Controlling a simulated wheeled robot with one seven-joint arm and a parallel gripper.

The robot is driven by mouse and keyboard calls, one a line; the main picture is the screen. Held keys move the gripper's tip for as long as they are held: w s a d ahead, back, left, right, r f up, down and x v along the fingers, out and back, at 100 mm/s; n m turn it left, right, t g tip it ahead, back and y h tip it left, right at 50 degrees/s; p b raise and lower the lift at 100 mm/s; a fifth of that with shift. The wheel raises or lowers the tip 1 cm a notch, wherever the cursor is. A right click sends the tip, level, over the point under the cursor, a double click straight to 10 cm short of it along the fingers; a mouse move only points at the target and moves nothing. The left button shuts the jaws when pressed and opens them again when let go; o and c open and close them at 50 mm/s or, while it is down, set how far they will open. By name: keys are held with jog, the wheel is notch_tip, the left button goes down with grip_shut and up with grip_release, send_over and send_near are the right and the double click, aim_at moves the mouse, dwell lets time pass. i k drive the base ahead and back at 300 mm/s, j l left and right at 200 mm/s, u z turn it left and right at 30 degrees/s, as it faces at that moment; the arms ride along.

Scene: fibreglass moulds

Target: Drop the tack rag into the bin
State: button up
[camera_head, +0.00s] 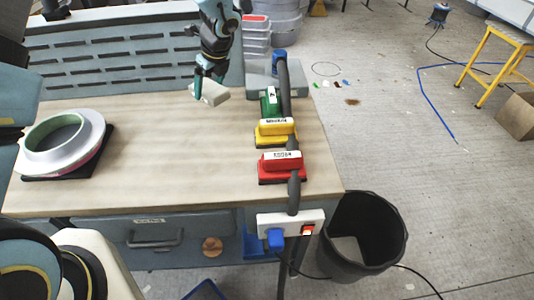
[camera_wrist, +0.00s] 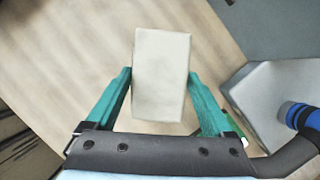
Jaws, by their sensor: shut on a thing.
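The tack rag is a pale cream block-shaped pad (camera_head: 211,93). It is between the two teal fingers of my gripper (camera_head: 207,79), above the back part of the workbench. In the wrist view the rag (camera_wrist: 161,75) fills the gap between the fingertips of my gripper (camera_wrist: 160,80), which are shut on its sides. The bin (camera_head: 395,232) is a black round bucket on the floor, right of the bench's front corner. It is open at the top, with something pale inside. The rag is well to the left of and behind the bin.
The workbench (camera_head: 160,140) holds a white ring mould (camera_head: 92,142) at left. Along its right side are a green block (camera_head: 270,102), a yellow block (camera_head: 275,133), a red block (camera_head: 283,168) and a dark hose (camera_head: 286,90). A power strip (camera_head: 290,223) hangs at the front edge.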

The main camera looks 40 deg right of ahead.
aim_at(345, 255)
jog(key=k, duration=1.5)
